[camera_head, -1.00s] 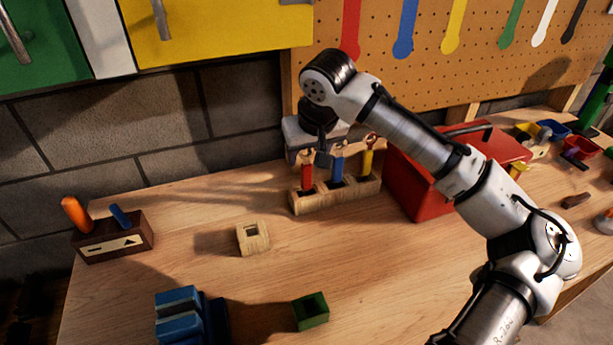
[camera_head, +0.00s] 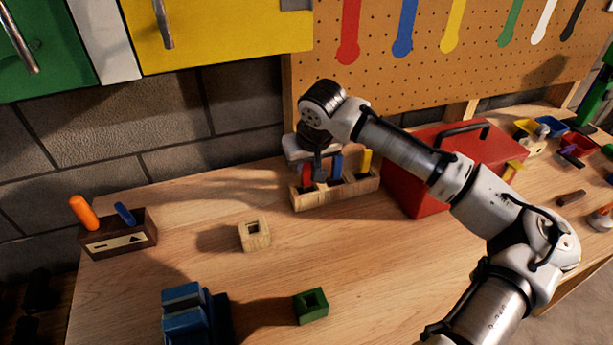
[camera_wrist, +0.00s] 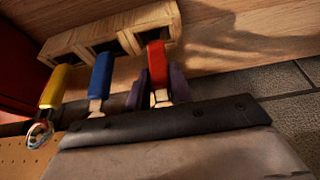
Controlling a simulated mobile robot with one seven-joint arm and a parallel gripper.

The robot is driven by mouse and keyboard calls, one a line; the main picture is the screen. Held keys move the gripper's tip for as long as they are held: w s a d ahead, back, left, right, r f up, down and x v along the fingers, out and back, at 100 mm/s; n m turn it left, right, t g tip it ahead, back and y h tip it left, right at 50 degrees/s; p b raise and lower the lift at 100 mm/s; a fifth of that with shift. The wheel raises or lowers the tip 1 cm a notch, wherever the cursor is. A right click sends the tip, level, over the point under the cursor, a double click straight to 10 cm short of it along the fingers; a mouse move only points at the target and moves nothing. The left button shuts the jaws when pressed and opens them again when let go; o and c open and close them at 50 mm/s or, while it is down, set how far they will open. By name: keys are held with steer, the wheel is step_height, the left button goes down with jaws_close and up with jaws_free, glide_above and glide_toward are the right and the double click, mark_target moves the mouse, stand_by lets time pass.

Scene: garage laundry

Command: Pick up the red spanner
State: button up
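The red spanner (camera_wrist: 157,62) stands upright with its red handle in the right-hand hole of the wooden holder in the wrist view. In the head view the red spanner (camera_head: 307,175) is mostly hidden by my gripper (camera_head: 322,172). The purple fingers of my gripper (camera_wrist: 158,88) stand on both sides of the red spanner, very close to it. I cannot tell whether they press on it. The blue spanner (camera_wrist: 101,75) and yellow spanner (camera_wrist: 55,86) stand beside it in the same wooden holder (camera_wrist: 130,20).
A red toolbox (camera_head: 420,190) stands right of the holder. A small wooden block (camera_head: 255,237), a green block (camera_head: 311,306), a blue vise-like object (camera_head: 188,318) and a dark block with orange and blue handles (camera_head: 118,240) are on the bench. The bench between them is clear.

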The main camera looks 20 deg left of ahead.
jaws_close()
